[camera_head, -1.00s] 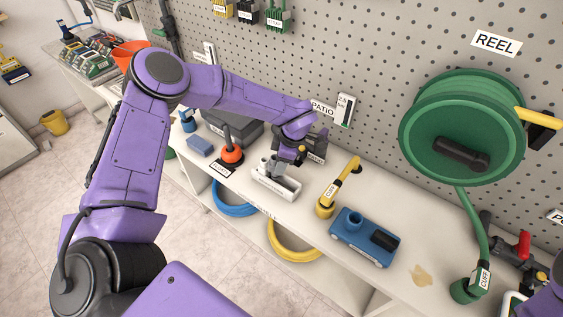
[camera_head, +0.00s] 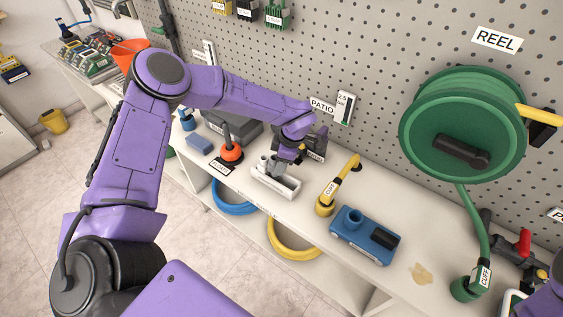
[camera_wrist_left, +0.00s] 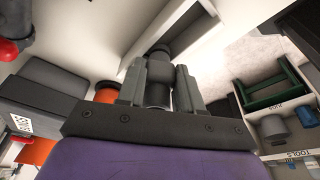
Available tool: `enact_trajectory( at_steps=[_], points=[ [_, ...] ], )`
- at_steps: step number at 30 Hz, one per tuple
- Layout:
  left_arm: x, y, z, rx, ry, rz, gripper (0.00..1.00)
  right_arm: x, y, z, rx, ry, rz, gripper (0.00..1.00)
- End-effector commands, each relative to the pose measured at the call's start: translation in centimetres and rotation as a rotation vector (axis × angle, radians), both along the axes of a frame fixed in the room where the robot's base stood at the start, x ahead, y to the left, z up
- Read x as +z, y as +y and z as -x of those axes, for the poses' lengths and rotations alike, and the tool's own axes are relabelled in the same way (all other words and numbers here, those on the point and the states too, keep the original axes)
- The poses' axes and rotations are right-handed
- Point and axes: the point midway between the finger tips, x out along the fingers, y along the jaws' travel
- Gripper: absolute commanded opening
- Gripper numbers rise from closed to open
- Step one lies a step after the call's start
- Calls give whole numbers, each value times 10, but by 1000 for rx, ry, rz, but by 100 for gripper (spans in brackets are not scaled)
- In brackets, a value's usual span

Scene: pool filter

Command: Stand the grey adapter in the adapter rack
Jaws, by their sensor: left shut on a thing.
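The grey adapter (camera_wrist_left: 158,72) is a short dark grey cylinder with a wider collar, gripped between the two fingers of my left gripper (camera_wrist_left: 158,88) in the left wrist view. In the head view my left gripper (camera_head: 277,169) points down over the white adapter rack (camera_head: 283,189), near its left end. A pale tube (camera_head: 263,163) stands at the rack's left end. My right gripper is out of view.
An orange-and-black plunger-like item (camera_head: 231,152) stands just left of the rack. A yellow cuff (camera_head: 326,204) and a blue box (camera_head: 363,236) stand to its right. The pegboard rises behind. The shelf's front edge is close to the rack.

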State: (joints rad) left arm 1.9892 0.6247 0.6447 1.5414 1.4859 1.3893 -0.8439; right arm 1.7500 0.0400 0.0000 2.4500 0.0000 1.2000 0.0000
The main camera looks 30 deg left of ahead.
Motion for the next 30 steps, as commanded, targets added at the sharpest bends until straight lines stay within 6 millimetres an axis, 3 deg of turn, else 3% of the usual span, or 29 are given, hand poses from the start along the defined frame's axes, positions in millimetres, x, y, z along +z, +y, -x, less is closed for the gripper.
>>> enact_trajectory(
  at_steps=[3,11,12,14,23,30],
  points=[
    [9,0,0,0,0,0,0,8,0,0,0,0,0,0],
    [8,0,0,0,-1,0,0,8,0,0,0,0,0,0],
    [8,0,0,1,-2,0,48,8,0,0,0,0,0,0],
    [8,0,-1,1,-2,0,65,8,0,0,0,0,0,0],
    [10,0,-1,0,-1,0,65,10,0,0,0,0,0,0],
    [36,-5,-3,-1,-2,0,65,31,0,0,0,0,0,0]
  ],
)
